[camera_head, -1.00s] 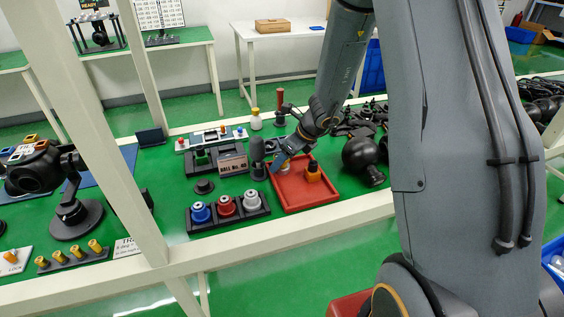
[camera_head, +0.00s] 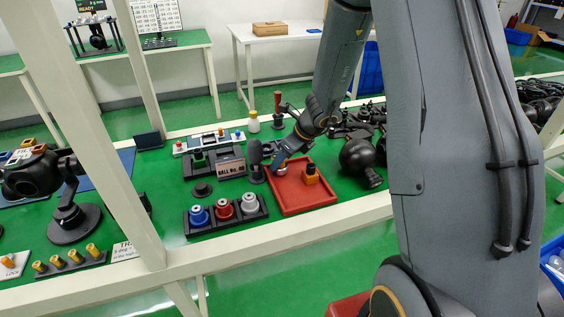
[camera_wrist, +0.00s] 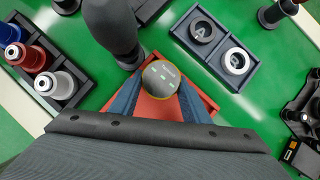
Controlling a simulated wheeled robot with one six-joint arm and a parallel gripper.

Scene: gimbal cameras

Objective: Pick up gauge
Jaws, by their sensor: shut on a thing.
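The gauge (camera_wrist: 160,77) shows in the wrist view as a round dark face with small green marks and a yellowish rim. My gripper (camera_wrist: 157,92) has its two blue-grey fingers closed on either side of it. In the head view my gripper (camera_head: 280,166) is at the left back part of the red tray (camera_head: 300,202), and a small pale part of the gauge (camera_head: 282,170) shows at the fingertips. The wrist view shows the red tray (camera_wrist: 150,108) behind the gauge. I cannot tell whether the gauge touches the tray.
An orange and black piece (camera_head: 311,174) stands in the tray. A dark rounded post (camera_head: 256,160) stands close left of my gripper. A black rack (camera_head: 226,214) with blue, red and silver pieces is at the front left. A black ball-shaped part (camera_head: 358,156) lies right of the tray.

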